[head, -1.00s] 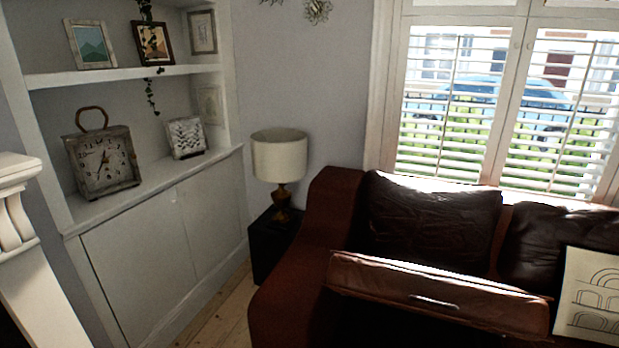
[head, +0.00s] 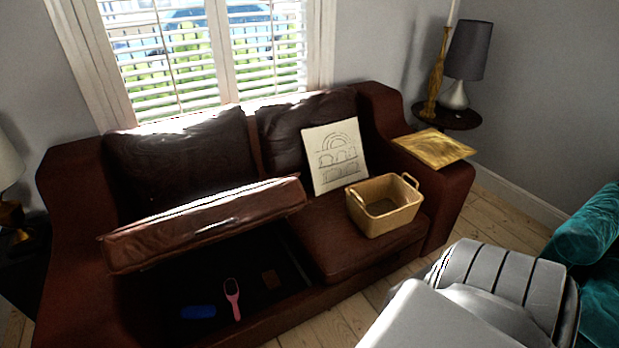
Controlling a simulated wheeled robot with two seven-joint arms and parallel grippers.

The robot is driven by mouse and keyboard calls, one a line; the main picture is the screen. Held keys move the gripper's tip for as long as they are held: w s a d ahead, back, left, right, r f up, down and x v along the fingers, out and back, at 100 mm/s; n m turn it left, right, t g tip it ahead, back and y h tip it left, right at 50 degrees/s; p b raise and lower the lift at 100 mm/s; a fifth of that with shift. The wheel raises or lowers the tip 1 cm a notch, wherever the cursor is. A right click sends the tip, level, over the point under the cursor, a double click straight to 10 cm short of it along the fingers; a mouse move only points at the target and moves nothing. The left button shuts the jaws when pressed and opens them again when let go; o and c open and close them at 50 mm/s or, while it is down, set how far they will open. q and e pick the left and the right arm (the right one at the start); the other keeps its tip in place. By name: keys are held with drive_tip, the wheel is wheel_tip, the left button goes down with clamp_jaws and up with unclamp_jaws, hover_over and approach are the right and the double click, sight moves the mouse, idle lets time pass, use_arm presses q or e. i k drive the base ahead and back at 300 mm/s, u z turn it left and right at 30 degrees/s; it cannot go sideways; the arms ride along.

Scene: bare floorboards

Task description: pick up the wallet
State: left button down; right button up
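A small flat brown item (head: 271,279), which looks like the wallet, lies in the dark storage space under the raised left seat of the brown leather sofa (head: 290,325). It is small and dim, so details cannot be told. The raised seat cushion (head: 205,224) tilts above the space. A pink hairbrush (head: 232,298) and a blue item (head: 198,312) lie left of the brown item. Neither of my grippers shows. A grey and white part, apparently of my own arm, fills the lower right.
A wicker basket (head: 385,208) stands on the right seat, before a cushion with arch drawings (head: 335,156). A gold tray-like item (head: 434,147) lies on the right armrest. A side table (head: 447,119) holds a lamp (head: 466,55). Teal furniture (head: 590,245) stands at far right.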

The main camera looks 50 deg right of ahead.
sight(271, 280)
drive_tip(key=z, duration=1.55)
